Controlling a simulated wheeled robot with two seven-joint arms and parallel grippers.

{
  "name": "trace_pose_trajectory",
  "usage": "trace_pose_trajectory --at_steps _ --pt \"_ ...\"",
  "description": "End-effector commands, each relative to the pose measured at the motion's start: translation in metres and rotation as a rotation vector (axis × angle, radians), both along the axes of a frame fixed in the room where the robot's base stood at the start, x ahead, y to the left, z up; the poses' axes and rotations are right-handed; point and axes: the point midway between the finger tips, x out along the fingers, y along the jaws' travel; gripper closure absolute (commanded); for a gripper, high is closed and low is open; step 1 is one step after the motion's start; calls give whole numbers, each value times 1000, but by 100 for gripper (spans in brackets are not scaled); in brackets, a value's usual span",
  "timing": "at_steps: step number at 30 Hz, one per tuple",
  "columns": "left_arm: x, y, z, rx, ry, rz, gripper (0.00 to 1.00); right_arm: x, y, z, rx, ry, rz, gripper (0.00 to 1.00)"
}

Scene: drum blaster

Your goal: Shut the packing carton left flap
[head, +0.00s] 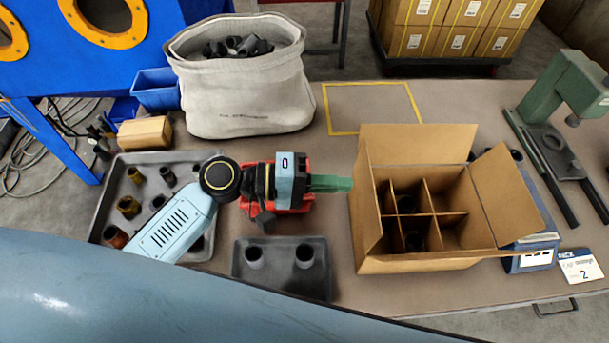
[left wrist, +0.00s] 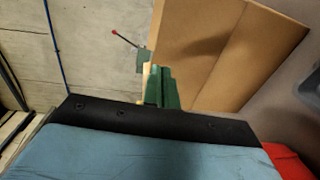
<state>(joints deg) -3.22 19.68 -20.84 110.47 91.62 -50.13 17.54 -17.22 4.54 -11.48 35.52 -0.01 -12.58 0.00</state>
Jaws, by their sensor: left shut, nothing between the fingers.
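The packing carton (head: 425,264) stands open on the table, with cardboard dividers and dark parts in some compartments. Its left flap (head: 366,205) stands roughly upright, seen nearly edge-on. The back flap (head: 415,143) stands up and the right flap (head: 507,195) leans outward. My left gripper (head: 345,184) is just left of the left flap, its green fingers pointing at it. In the left wrist view the fingers (left wrist: 162,88) are shut and empty, with cardboard (left wrist: 225,50) close beyond them; I cannot tell whether they touch. My right gripper is out of view.
A red bin (head: 304,197) lies under my left gripper. A grey tray with cups (head: 110,195) and a dark two-cup holder (head: 282,285) stand nearby. A canvas bag (head: 240,95) is behind. A blue device (head: 530,258) and green press (head: 575,85) are right of the carton.

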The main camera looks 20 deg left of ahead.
Motion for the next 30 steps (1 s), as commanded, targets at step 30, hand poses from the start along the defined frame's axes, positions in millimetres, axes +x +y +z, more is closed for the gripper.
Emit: trace_pose_trajectory --at_steps 30 --pt "10 -34 3 56 17 3 100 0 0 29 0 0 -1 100"
